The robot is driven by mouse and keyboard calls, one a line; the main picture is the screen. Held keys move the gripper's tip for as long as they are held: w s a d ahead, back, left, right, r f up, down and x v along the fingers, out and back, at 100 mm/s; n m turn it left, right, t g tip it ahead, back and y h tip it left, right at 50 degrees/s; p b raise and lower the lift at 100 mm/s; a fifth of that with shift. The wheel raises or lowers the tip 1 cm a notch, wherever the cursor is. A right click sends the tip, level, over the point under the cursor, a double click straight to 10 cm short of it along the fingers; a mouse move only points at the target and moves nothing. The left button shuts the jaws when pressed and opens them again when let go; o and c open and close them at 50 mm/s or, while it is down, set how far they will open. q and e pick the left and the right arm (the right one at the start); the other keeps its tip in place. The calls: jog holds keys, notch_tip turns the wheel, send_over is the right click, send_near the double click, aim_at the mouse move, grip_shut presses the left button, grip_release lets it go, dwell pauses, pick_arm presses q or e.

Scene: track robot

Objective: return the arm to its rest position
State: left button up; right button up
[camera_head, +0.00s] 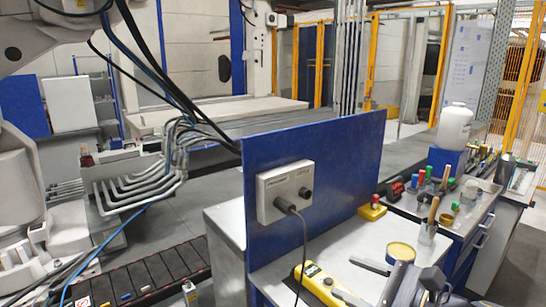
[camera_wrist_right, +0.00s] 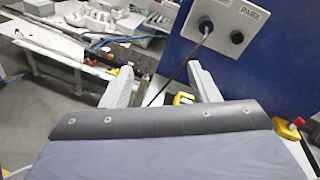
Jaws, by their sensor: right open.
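My right gripper (camera_head: 367,282) is at the bottom right of the head view, over the grey bench top. Its two pale fingers stand apart in the right wrist view (camera_wrist_right: 160,72), with nothing held between them. A yellow and black handheld device (camera_head: 318,285) lies on the bench, left of the fingers in the head view; part of it shows between them in the wrist view (camera_wrist_right: 184,98). A grey socket box (camera_head: 285,190) is on the blue panel, with a black plug (camera_head: 285,205) in its left socket. My left gripper is not in view.
The upright blue panel (camera_head: 340,150) stands behind the bench. A round yellow-rimmed tin (camera_head: 402,252) is close behind my right gripper. A red and yellow button box (camera_head: 372,208) and a tool trolley (camera_head: 470,215) are farther right. A black cable (camera_head: 305,240) hangs down to the bench.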

jog(key=s+f+n+g+h, duration=0.3)
jog(key=s+f+n+g, duration=0.25)
jog(key=s+n, duration=0.65)
jog(key=s+d+f+n+h, duration=0.5)
jog(key=s+f+n, duration=0.1)
jog(key=n, duration=0.2)
jog(key=shift+s+d+f+h, duration=0.15)
jog(key=shift+d+f+h, duration=0.15)
jog(key=shift+d+f, duration=0.1)
